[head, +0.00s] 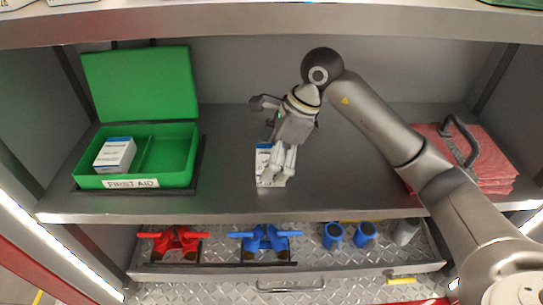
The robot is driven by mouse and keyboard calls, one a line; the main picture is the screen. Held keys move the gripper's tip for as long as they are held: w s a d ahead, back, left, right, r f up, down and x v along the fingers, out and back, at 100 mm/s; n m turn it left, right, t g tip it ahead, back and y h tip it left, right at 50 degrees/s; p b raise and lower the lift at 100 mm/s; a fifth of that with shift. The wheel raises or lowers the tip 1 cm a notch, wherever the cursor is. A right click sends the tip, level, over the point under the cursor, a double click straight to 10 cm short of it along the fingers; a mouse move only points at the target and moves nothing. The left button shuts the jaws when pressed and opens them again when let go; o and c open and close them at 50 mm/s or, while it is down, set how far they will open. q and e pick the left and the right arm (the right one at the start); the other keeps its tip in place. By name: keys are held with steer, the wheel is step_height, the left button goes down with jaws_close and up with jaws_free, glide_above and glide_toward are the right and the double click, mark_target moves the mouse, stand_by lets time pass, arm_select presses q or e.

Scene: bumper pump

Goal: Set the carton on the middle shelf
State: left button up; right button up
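A white and blue carton (263,178) stands upright on the middle shelf (225,190), near the front edge and about halfway along. My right gripper (281,176) comes down over it from above, with its fingers against or just in front of the carton's right part. The fingers hide part of the carton, and I cannot tell whether they grip it. A similar white and blue carton (115,153) lies in the left compartment of the open green first aid box (166,183). My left gripper is not in view.
Red folded cloths (492,172) with a dark strap lie at the shelf's right, partly behind my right arm. Below is an open drawer (200,272) with red and blue valve-like parts and blue cylinders. The shelf between box and carton is clear.

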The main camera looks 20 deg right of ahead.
mark_target(283, 156)
steer(key=b+v, duration=0.3)
steer(key=v, duration=0.3)
steer(key=shift+d+r, duration=0.15)
steer(key=shift+s+d+r, duration=0.1)
steer(key=shift+d+r, duration=0.1)
steer(key=shift+r, duration=0.4)
